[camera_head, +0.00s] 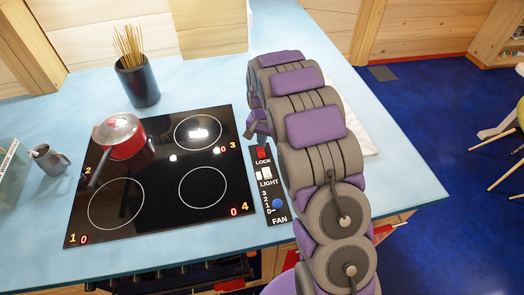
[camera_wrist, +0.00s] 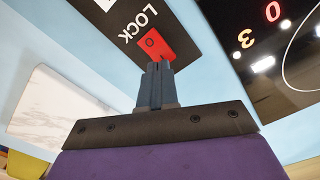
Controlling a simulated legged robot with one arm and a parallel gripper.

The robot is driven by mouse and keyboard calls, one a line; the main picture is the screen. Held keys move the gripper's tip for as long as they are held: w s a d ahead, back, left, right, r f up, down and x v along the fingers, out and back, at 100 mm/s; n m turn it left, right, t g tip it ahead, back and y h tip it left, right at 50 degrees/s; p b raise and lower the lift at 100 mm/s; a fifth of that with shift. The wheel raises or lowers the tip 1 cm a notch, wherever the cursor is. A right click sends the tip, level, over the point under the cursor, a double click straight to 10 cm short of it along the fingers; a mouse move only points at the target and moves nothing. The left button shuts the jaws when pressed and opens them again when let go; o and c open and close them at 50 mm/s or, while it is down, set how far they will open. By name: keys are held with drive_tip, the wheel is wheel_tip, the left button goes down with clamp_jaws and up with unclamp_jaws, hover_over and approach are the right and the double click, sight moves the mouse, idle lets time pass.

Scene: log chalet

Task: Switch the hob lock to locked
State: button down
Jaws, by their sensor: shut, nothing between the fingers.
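The hob lock is a red switch (camera_head: 262,153) marked LOCK at the far end of a narrow black control panel (camera_head: 268,188), right of the hob. In the wrist view the red switch (camera_wrist: 151,42) shows a "0" mark. My gripper (camera_wrist: 159,68) is shut and empty. Its fingertips overlap the near end of the red switch in that view; I cannot tell whether they touch it. In the head view my gripper (camera_head: 256,126) is just beyond the switch, partly hidden by my arm.
The panel also holds a white LIGHT switch (camera_head: 264,173) and a blue FAN knob (camera_head: 278,203). The black hob (camera_head: 150,185) carries a red pot (camera_head: 122,140). A dark pasta holder (camera_head: 138,82) stands behind. A white board (camera_wrist: 65,115) lies beside the panel.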

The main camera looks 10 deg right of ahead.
drive_tip(key=shift+a, duration=0.15)
drive_tip(key=shift+a, duration=0.45)
drive_tip(key=shift+d+f, duration=0.1)
drive_tip(key=shift+f, duration=0.05)
drive_tip(key=shift+d+f, duration=0.15)
drive_tip(key=shift+d, duration=0.15)
drive_tip(key=shift+a+f, duration=0.25)
drive_tip(key=shift+f, duration=0.05)
